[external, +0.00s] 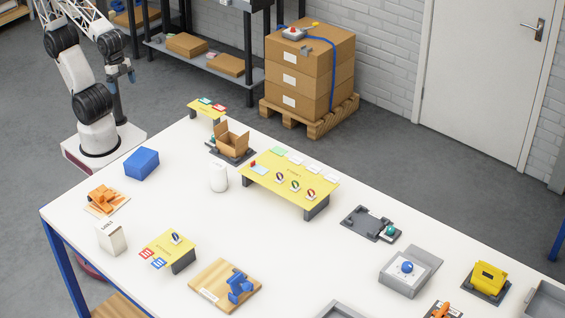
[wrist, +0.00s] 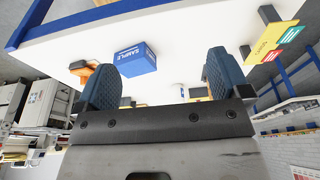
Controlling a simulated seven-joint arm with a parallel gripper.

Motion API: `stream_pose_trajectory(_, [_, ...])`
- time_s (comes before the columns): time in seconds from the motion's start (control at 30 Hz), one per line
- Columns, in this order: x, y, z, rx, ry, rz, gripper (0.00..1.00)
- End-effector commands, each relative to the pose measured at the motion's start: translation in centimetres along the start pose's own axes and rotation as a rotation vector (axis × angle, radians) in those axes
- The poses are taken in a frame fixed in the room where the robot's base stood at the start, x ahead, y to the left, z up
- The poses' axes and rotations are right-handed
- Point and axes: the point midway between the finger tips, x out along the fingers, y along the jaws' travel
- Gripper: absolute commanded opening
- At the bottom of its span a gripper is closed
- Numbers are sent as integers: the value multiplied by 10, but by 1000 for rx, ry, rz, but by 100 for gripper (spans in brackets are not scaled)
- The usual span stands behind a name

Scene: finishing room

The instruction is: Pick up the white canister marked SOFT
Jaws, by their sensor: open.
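A white rounded canister (external: 218,177) stands upright on the white table, left of the large yellow stand, in the external view. Its marking is too small to read there. I cannot clearly make it out in the wrist view. My gripper (external: 121,74) is up beside the arm, off the table's far left side and well away from the canister. In the wrist view my gripper (wrist: 160,65) shows two blue pads wide apart with nothing held between them.
A blue box (external: 142,163) stands left of the canister; the wrist view shows it marked SAMPLE (wrist: 135,60). An open cardboard box (external: 231,142) is behind the canister. The large yellow stand (external: 290,182) is to its right. A white carton (external: 111,238) stands nearer the front left.

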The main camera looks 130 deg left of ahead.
Motion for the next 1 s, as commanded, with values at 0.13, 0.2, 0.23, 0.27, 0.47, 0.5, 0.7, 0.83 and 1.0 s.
stream_pose_trajectory(0.13, [0, 0, 0, 0, 0, 0, 95])
stream_pose_trajectory(0.2, [0, 0, -1, 2, -1, -1, 95])
stream_pose_trajectory(0.23, [0, 0, -1, 5, -2, -3, 95])
stream_pose_trajectory(0.27, [0, 0, -2, 8, -3, -4, 95])
stream_pose_trajectory(0.47, [2, -5, -15, 71, -27, -40, 95])
stream_pose_trajectory(0.5, [4, -6, -20, 92, -36, -53, 95])
stream_pose_trajectory(0.7, [10, -14, -52, 241, -90, -134, 95])
stream_pose_trajectory(0.83, [16, -20, -77, 356, -134, -195, 95])
stream_pose_trajectory(1.0, [26, -26, -112, 507, -193, -273, 95])
